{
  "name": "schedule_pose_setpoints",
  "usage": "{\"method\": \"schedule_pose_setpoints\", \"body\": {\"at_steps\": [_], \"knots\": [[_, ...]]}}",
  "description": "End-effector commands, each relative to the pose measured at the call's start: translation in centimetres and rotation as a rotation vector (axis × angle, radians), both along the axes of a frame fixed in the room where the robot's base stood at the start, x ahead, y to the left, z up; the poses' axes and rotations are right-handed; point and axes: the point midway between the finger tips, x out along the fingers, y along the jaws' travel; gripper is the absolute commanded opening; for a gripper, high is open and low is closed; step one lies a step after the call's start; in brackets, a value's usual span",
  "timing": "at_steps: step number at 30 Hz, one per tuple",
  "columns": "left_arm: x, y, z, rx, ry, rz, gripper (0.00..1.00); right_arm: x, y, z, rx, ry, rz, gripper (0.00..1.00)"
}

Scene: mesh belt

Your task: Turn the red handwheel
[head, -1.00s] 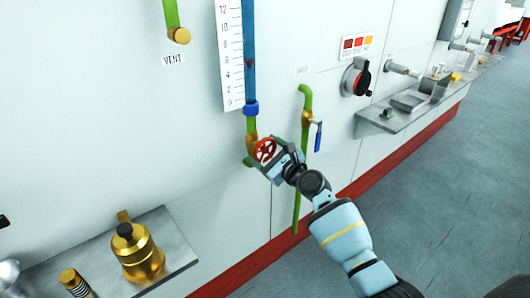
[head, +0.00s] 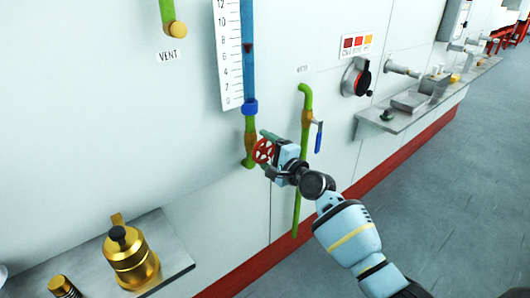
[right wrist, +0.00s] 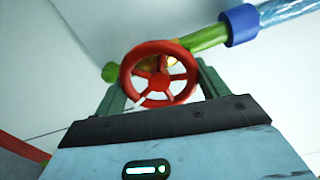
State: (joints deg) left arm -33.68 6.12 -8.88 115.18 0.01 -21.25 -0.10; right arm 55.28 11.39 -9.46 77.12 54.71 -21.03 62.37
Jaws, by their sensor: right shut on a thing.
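The red handwheel (head: 262,151) is a spoked wheel on a brass and green valve at the foot of the blue sight tube (head: 249,60). My right gripper (head: 268,150) is shut on the wheel's rim from the front right. In the right wrist view the wheel (right wrist: 160,74) sits between the two green fingers (right wrist: 160,90), one on each side. A small white mark shows on the wheel's lower left. My left gripper is not in view.
A scale (head: 229,55) stands beside the tube, with a red marker near 7. A green pipe with a blue lever (head: 318,137) is close on the right. A shelf with a brass pot (head: 131,258) is lower left. Floor on the right is clear.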

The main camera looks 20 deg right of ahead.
Motion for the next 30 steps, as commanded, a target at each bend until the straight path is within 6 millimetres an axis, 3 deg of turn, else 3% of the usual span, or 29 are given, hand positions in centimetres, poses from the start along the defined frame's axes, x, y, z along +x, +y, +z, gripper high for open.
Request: {"method": "schedule_pose_setpoints", "body": {"at_steps": [12, 30], "knots": [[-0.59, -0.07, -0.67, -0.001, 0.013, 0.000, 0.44, -0.01, 0.02, -0.04, -0.262, -0.093, 0.001, 0.50], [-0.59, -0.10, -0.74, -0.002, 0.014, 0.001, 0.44, 0.00, -0.02, 0.04, -0.340, -0.120, 0.000, 0.50]]}}
